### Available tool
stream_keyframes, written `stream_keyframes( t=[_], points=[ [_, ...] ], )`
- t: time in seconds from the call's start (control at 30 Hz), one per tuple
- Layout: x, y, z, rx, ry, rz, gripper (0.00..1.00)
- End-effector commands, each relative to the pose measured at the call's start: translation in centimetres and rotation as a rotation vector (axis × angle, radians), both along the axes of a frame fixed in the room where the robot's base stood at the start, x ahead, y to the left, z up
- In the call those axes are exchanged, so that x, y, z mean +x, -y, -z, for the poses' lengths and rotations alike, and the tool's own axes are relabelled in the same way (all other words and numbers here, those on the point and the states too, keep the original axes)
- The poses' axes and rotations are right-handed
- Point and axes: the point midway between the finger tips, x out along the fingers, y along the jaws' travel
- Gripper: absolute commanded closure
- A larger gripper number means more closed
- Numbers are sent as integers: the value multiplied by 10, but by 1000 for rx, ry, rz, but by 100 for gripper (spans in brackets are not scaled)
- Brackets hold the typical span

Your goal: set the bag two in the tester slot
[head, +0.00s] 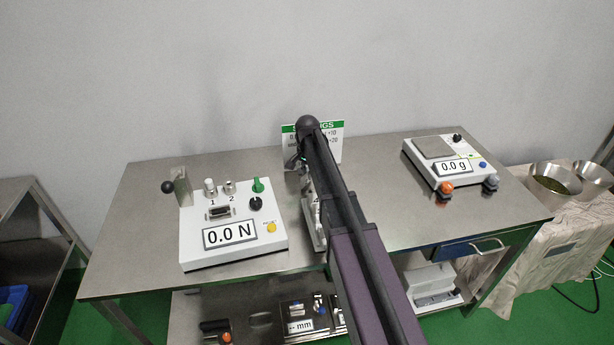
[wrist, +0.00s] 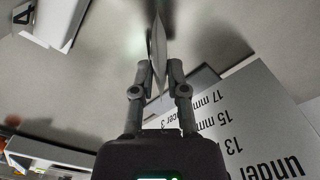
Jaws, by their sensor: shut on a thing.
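The tester (head: 235,255) is a white box at the left of the steel table. It shows 0.0 N and has a small dark slot-like opening (head: 219,212) below the marks 1 and 2. In the wrist view my gripper (wrist: 159,78) is shut on a thin pale teabag (wrist: 158,42), seen edge-on and pointing up between the fingertips. No number shows on the bag, so I cannot tell whether it is bag two. In the head view my own arm hides the gripper and bag, in the middle of the table.
A scale (head: 440,172) reading 0.0 g stands at the right of the table (head: 400,215). A sign (head: 334,135) stands at the back, behind my arm. Bare table lies between my arm and scale.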

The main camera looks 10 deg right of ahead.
Motion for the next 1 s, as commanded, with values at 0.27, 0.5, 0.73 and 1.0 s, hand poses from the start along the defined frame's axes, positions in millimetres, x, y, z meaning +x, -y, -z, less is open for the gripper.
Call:
stream_keyframes(
  t=[0.27, 0.5, 0.73, 1.0],
  points=[
    [0, 0, -10, 0, 0, 0, 96],
    [0, 0, -29, 0, 0, 0, 96],
    [0, 0, -54, 0, 0, 0, 96],
    [0, 0, -80, 0, 0, 0, 96]
  ],
)
